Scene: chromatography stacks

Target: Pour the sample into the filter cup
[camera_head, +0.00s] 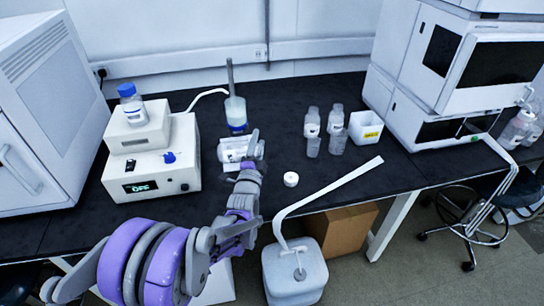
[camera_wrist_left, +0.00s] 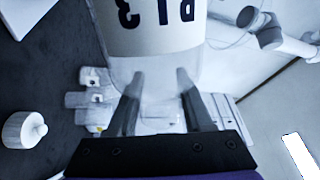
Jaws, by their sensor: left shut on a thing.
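My left gripper (camera_head: 252,152) is shut on a clear bottle (camera_head: 232,153) with a white label. In the head view the bottle looks tilted far over, just in front of the filter cup. In the left wrist view the fingers (camera_wrist_left: 157,85) are on either side of the bottle, and its label (camera_wrist_left: 155,25) with dark print fills the top. The filter cup (camera_head: 235,104) stands upright at the back of the bench, with a grey rod above it and blue at its base. I cannot tell whether liquid is leaving the bottle; its mouth is unclear. My right gripper is not in view.
A white pump unit (camera_head: 150,165) with an OFF display stands left, a blue-capped bottle (camera_head: 132,104) on top. A loose white cap (camera_head: 290,179) lies right of the gripper. Several small bottles (camera_head: 312,123) and a white box (camera_head: 366,127) stand farther right. A white jug (camera_head: 293,275) is below.

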